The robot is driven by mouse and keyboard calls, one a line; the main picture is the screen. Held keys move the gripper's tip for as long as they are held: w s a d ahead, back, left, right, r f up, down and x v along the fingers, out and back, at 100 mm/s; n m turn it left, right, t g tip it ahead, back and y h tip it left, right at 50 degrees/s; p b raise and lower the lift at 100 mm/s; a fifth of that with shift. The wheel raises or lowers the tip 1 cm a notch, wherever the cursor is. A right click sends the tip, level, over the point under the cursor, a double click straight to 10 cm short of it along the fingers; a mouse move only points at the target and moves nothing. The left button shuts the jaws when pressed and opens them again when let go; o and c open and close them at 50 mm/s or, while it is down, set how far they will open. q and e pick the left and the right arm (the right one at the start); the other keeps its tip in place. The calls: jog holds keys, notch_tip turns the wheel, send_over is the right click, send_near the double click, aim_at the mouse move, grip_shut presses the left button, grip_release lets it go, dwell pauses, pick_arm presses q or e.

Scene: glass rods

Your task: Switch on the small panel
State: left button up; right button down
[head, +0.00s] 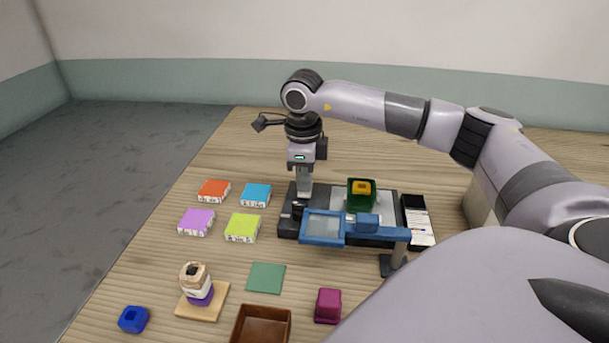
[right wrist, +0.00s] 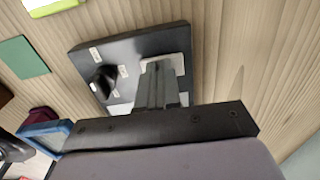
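The small panel (head: 285,223) is a dark, flat box on the wooden table, left of the blue-framed lens. It carries a black knob (right wrist: 103,80) and several small white labels, clear in the right wrist view, where the panel (right wrist: 85,50) lies under the fingers. My right gripper (head: 304,194) points down over the panel, beside the knob. In the right wrist view the right gripper's fingers (right wrist: 158,68) are together with nothing visible between them. Whether the fingertips touch the panel cannot be told. My left gripper is not in view.
A blue-framed lens (head: 325,227) on a stand and a green box (head: 360,201) with a yellow block stand right of the panel. Orange (head: 214,191), blue (head: 256,195), purple (head: 196,222) and lime (head: 243,228) boxes lie left. A brown tray (head: 262,311) is nearer.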

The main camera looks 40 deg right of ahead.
jog(key=shift+s+f, duration=0.1)
jog(key=shift+f, duration=0.05)
jog(key=shift+r+p, duration=0.45)
jog(key=shift+r, duration=0.1)
notch_tip(320, 180, up, 4)
jog(key=p, duration=0.3)
jog(key=shift+a, duration=0.1)
pick_arm(q)
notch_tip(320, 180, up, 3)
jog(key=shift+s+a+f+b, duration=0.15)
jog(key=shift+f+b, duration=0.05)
jog(key=shift+b, duration=0.4)
pick_arm(e)
notch_tip(320, 180, up, 9)
jog(key=shift+s+a, duration=0.25)
jog(key=shift+a, duration=0.05)
